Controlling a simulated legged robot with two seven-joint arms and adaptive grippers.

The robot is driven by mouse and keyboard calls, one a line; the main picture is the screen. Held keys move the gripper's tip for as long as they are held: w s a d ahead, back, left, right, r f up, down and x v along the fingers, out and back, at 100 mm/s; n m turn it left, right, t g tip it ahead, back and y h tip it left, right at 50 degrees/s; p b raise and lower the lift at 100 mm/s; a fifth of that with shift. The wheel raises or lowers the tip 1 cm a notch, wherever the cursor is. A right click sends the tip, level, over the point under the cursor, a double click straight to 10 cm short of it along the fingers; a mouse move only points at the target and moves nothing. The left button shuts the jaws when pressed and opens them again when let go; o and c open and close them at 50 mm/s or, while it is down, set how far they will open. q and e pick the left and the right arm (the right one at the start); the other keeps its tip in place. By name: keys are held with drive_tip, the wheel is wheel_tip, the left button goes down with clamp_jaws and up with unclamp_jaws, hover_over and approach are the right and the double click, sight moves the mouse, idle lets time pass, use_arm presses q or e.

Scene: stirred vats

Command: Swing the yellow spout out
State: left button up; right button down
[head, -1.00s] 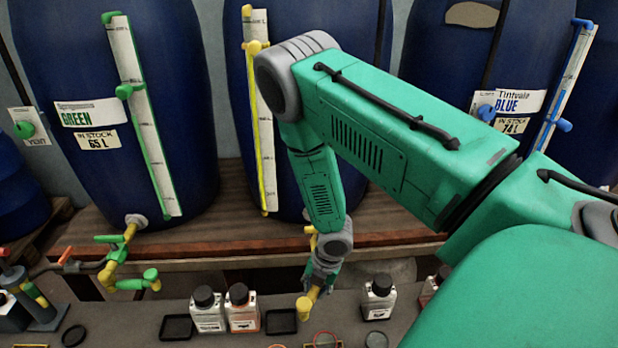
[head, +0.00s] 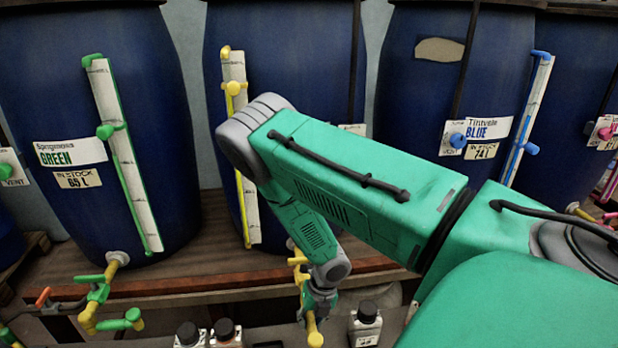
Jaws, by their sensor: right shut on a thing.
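The yellow spout (head: 314,334) hangs below the middle vat, its rounded yellow end pointing down toward the viewer. The yellow tap body (head: 298,262) shows behind my right wrist, partly hidden. My right gripper (head: 318,301) is shut on the yellow spout, just above and behind its end. The fingers are small here and the grip itself is partly hidden by the wrist. My left gripper is not in view.
The green vat (head: 185,130) has a green tap and spout (head: 110,295) at left. The blue vat (head: 400,110) stands at right. Small capped bottles (head: 365,325) stand on the bench on both sides of the yellow spout. My right arm hides much of the middle vat (head: 290,60).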

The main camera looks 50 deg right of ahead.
drive_tip(key=shift+w+d+r, duration=0.2)
drive_tip(key=shift+w+d, duration=0.15)
drive_tip(key=shift+w, duration=0.1)
drive_tip(key=c, duration=1.3)
unclamp_jaws()
drive_tip(key=shift+s+f, duration=0.1)
drive_tip(key=shift+s, duration=0.05)
drive_tip(key=shift+r, duration=0.4)
drive_tip(key=r, duration=0.3)
drive_tip(key=s+d+r, duration=0.1)
drive_tip(key=r, duration=0.6)
drive_tip(key=shift+s+d+r, duration=0.25)
drive_tip(key=shift+d+r, duration=0.15)
